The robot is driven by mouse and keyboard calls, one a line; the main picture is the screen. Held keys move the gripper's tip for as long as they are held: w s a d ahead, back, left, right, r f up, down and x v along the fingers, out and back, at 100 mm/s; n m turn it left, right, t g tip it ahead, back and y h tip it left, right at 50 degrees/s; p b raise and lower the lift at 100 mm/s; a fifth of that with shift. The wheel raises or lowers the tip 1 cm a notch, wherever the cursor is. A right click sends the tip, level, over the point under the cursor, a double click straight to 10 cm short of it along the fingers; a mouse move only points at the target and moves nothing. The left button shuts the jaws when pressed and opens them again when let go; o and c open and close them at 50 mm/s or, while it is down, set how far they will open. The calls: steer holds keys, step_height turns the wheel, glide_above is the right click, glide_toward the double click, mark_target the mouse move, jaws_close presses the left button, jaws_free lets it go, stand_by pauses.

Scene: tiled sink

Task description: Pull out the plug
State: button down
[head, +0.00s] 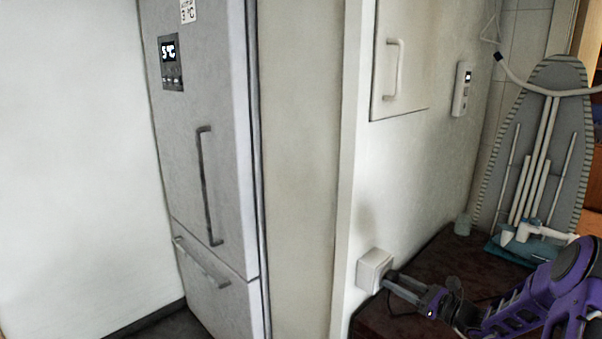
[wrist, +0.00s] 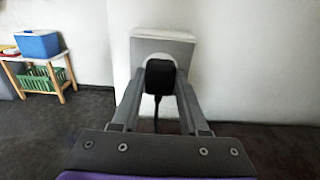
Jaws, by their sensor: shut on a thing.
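A black plug (wrist: 159,76) with a dark cord hanging from it sits at the white wall socket (wrist: 186,50) in the wrist view. In the head view the socket (head: 372,270) is a white box low on the wall. My gripper (wrist: 159,80) has its two grey fingers on either side of the plug and is shut on it. The head view also shows my gripper (head: 393,282) right at the socket, reaching in from the right. The plug is mostly hidden there by the fingers. I cannot tell how deep the plug sits in the socket.
A grey fridge (head: 205,150) stands at the left. An ironing board (head: 540,150) leans at the back right above the dark surface (head: 440,250). The wrist view shows a small table (wrist: 40,60) with a blue box (wrist: 37,44) and a green basket (wrist: 40,80).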

steer(key=shift+p+v, duration=0.3)
steer(key=shift+v, duration=2.55)
steer(key=shift+d, duration=0.1)
